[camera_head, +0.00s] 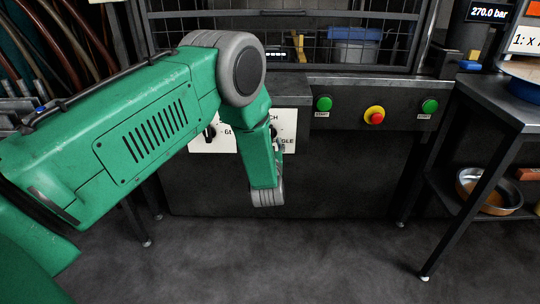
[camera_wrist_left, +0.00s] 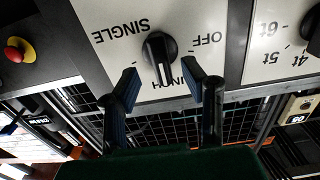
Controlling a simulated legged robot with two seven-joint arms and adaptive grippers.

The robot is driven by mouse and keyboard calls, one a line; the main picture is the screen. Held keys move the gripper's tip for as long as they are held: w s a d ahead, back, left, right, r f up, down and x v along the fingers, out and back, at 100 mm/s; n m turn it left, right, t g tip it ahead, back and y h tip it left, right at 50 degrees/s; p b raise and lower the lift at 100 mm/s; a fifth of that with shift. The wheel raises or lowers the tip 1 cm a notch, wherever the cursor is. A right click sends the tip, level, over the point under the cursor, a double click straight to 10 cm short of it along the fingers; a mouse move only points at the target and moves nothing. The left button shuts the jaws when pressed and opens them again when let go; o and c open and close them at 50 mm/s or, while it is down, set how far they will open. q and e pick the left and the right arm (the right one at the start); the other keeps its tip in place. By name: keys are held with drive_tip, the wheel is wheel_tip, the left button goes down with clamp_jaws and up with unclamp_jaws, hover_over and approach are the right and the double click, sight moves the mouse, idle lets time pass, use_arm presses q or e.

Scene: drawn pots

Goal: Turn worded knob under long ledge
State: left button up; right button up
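The worded knob (camera_wrist_left: 160,48) is black and sits on a white plate marked SINGLE, OFF and a partly covered word ending in NCH, upside down in the left wrist view. Its raised bar runs roughly up and down there, with a pale line toward the NCH word. My left gripper (camera_wrist_left: 161,73) is open, one finger on each side of the bar's lower end; I cannot tell whether they touch it. In the head view my green left arm covers most of this knob and gripper; part of the white plate (camera_head: 289,121) shows. My right gripper is in neither view.
A second knob (camera_wrist_left: 314,38) has a plate with numbers and t. Green buttons (camera_head: 324,103) (camera_head: 430,106) and a red stop button (camera_head: 375,115) line the ledge front. A wire mesh guard (camera_head: 400,45) stands above. A table with a metal bowl (camera_head: 468,178) below is at right.

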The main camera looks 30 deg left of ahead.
use_arm(q)
drive_tip(key=v, duration=0.8)
drive_tip(key=shift+w, duration=0.1)
